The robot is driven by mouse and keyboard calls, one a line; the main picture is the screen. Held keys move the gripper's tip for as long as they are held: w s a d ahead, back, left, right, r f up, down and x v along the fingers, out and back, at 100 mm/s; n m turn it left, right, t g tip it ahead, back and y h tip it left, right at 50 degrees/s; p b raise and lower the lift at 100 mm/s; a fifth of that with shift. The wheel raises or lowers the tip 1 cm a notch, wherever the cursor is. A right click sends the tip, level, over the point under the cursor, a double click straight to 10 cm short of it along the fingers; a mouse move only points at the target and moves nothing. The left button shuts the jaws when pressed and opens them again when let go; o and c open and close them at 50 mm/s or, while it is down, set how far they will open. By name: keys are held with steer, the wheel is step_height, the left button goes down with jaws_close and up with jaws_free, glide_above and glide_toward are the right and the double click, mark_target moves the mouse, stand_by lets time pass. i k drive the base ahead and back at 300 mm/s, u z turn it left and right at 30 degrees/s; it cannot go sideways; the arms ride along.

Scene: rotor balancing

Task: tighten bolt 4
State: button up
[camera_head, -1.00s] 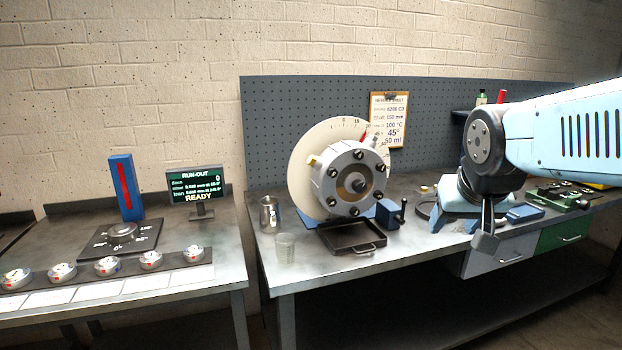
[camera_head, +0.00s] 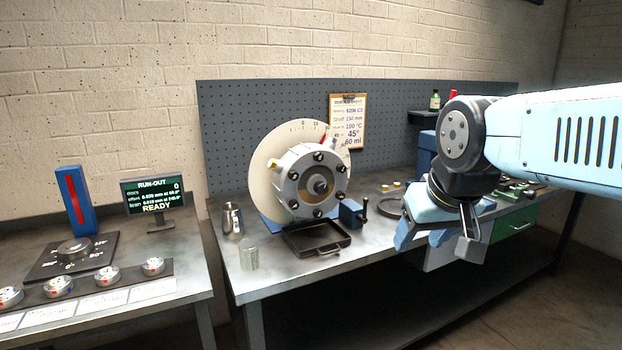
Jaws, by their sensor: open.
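A round grey housing (camera_head: 303,170) with several dark bolts around its face stands upright on the bench, in front of a pale graduated disc (camera_head: 263,165). A shaft end (camera_head: 320,187) shows at its centre. I cannot read bolt numbers, so I cannot tell which one is bolt 4. My gripper (camera_head: 437,242) is open and empty, pointing down to the right of the housing, clear of it. No tool shows in its jaws.
A dark tray (camera_head: 335,250) lies below the housing, with a blue clamp block (camera_head: 350,212) to its right. A metal cup (camera_head: 232,220) and a glass (camera_head: 249,256) stand left. The run-out display (camera_head: 153,197) reads READY.

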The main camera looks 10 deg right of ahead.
mark_target(294, 204)
steer(key=z, duration=1.2)
steer(key=k, duration=1.4)
steer(key=u, duration=0.65)
steer(key=i, duration=1)
